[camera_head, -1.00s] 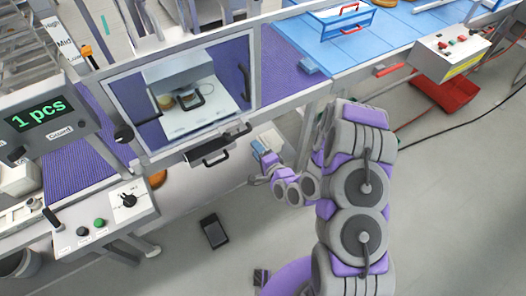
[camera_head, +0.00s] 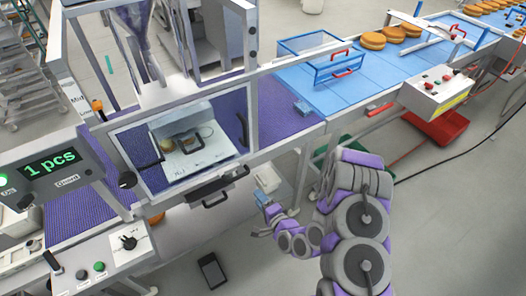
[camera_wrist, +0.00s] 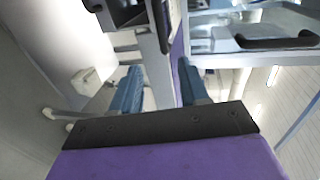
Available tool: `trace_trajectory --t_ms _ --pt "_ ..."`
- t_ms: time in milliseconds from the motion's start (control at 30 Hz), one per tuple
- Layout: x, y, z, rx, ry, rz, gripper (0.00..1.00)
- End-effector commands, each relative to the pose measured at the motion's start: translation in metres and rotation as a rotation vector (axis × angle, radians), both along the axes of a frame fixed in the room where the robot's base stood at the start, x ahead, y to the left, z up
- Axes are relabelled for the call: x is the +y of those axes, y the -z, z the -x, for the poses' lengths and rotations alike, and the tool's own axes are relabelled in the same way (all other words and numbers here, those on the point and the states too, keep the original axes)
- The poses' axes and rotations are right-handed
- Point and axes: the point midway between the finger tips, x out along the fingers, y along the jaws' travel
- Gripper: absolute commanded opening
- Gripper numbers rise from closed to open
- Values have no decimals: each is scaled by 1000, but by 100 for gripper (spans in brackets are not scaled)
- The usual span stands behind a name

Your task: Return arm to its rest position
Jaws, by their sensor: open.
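My arm is folded on the right side of the head view, in front of the machine line. My gripper (camera_head: 262,196) points left, toward the machine frame, below and right of the guarded window. In the wrist view my gripper (camera_wrist: 158,88) has two blue fingers standing apart, with nothing between them. Grey frame posts and a dark handle show beyond the fingers. The gripper looks apart from the frame.
The guard window (camera_head: 183,143) has black handles, with a round item inside. The counter display (camera_head: 52,165) reads "1 pcs". A blue conveyor (camera_head: 345,85) carries filled rounds (camera_head: 385,35) at the back. A red crate (camera_head: 437,127) stands right.

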Motion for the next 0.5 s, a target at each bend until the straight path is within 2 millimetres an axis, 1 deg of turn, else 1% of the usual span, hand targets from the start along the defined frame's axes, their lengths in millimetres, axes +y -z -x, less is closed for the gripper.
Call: trace_trajectory --t_ms 167,267,367,500 --pt "0 0 0 -1 -2 3 44" --pt "0 -1 -3 -3 -18 34 44" --pt "-1 0 -7 1 -56 114 44" --pt "-9 -2 -15 12 -133 293 44"
